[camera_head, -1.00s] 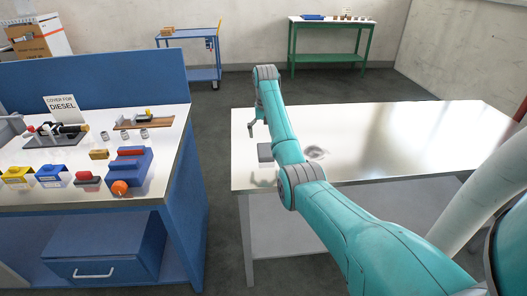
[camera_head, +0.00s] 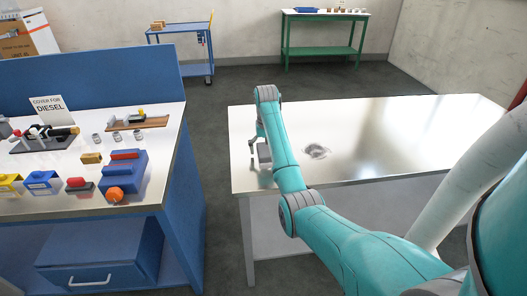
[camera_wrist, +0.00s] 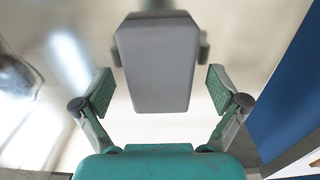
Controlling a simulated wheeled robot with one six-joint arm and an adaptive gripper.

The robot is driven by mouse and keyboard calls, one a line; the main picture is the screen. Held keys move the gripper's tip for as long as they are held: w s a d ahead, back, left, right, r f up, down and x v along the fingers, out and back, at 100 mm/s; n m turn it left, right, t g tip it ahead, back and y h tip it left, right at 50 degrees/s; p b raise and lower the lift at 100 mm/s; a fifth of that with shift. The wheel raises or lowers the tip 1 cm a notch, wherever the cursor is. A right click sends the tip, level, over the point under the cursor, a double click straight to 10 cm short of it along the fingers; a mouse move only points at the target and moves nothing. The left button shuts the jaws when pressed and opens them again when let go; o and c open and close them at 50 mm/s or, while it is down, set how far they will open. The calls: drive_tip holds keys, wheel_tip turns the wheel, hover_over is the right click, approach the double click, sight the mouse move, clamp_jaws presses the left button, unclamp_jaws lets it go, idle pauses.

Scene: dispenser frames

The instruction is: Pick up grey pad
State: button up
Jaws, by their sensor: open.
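The grey pad (camera_head: 264,152) is on the white table near its left edge, partly hidden behind my arm in the head view. In the wrist view the grey pad (camera_wrist: 157,62) is a rounded grey block, seen between my fingers. My gripper (camera_wrist: 160,90) is open, with one green-padded finger on each side of the pad and a visible gap to both. In the head view my gripper (camera_head: 255,143) is at the pad, but contact cannot be made out.
A blue workbench (camera_head: 185,150) with several small parts stands to the left, across a floor gap. A blue trolley (camera_head: 185,35) and a green table (camera_head: 325,52) stand behind.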

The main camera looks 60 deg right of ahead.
drive_tip(key=shift+c, duration=0.3)
drive_tip(key=c, duration=1.1)
